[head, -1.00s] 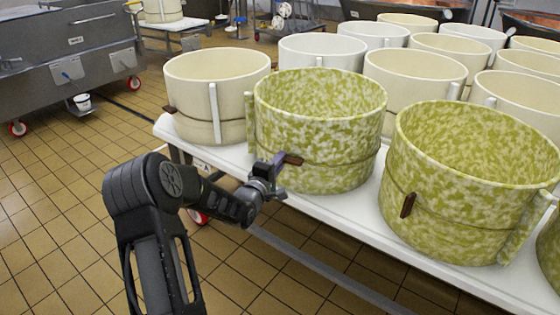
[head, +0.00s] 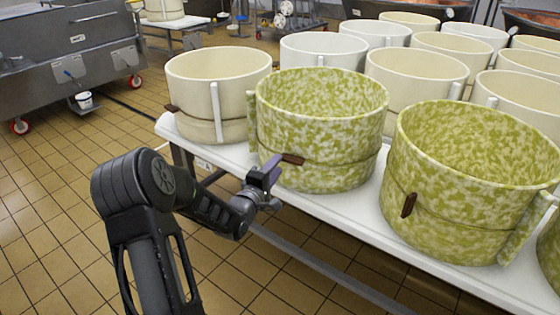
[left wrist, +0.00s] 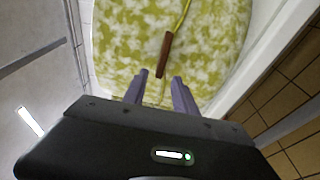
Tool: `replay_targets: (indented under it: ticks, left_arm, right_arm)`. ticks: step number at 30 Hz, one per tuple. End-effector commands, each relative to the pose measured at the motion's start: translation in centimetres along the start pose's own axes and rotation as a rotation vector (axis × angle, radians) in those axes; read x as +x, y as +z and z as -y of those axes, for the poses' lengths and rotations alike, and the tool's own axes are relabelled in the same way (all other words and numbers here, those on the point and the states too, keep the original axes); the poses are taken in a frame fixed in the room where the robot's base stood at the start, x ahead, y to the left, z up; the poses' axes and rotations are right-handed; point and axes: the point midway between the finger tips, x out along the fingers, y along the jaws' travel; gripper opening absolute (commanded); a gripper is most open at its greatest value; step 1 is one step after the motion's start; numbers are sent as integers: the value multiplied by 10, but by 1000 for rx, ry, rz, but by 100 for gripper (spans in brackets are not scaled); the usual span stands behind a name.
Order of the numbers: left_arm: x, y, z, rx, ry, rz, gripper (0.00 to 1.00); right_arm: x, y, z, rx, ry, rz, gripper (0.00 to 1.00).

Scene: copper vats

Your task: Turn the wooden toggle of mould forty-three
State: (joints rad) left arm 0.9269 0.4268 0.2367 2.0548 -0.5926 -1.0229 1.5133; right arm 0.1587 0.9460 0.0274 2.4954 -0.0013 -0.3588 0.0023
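A green-and-white mottled mould (head: 322,125) stands on the white table, with a brown wooden toggle (head: 293,159) on its side, lying nearly level. No mould number is readable. My left gripper (head: 274,170) is just outside the mould's wall, by the toggle's left end. In the left wrist view the toggle (left wrist: 165,52) lies beyond the open fingers (left wrist: 160,75), its near end at the gap between the fingertips. The fingers are apart and I see no grip on it; contact cannot be told. My right gripper is out of view.
A second mottled mould (head: 470,170) with an upright toggle (head: 409,204) stands to the right. A cream mould (head: 218,90) stands to the left, with several pale moulds behind.

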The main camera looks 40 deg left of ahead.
Motion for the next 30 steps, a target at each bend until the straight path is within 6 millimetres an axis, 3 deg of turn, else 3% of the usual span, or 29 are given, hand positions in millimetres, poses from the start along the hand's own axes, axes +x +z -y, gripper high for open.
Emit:
replay_targets:
  ticks: [3,9,26,30]
  left_arm:
    - [-20,-1,-1,0,-1,-2,34]
    - [-36,0,-1,-1,1,0,34]
    - [-36,0,0,2,1,0,34]
    - [-36,0,2,68,-10,1,34]
  right_arm:
    - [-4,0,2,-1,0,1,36]
    - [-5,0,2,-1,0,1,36]
    - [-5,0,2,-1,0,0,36]
    - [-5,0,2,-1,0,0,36]
